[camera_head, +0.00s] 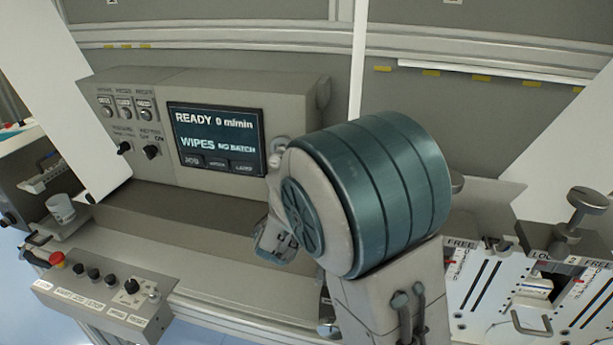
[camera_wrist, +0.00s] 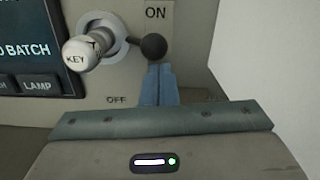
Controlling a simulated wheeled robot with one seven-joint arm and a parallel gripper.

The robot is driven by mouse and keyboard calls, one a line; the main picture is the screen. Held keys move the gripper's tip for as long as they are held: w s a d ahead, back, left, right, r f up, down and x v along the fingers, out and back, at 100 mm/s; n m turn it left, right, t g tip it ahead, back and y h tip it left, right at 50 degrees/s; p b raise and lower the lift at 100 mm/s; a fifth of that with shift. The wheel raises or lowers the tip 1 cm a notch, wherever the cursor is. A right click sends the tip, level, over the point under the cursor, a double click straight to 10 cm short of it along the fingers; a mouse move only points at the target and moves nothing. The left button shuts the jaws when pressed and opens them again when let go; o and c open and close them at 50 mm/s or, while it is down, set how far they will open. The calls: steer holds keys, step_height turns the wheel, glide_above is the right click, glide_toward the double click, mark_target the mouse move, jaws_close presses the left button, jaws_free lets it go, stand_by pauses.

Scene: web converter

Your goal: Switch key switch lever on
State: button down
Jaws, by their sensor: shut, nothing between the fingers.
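The key switch (camera_wrist: 82,52) fills the upper left of the wrist view, a pale cylinder marked KEY in a round collar. Its lever ends in a dark ball (camera_wrist: 153,46) pointing right, with ON printed above and OFF below. My gripper (camera_wrist: 159,68) is shut and empty, its blue fingertips just under the ball; whether they touch it I cannot tell. In the head view the switch (camera_head: 281,144) shows at the right of the screen, partly behind my arm, which also hides the fingertips.
The display screen (camera_head: 217,139) reads READY, 0 m/min, and NO BATCH, left of the switch. Knobs and buttons sit farther left on the panel. A control box (camera_head: 105,295) with a red button stands in front. A pale upright surface (camera_wrist: 265,75) is close on the right.

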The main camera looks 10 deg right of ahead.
steer(key=b+v, duration=0.2)
steer(key=v, duration=1.2)
steer(key=shift+b, duration=0.4)
steer(key=shift+d, duration=0.15)
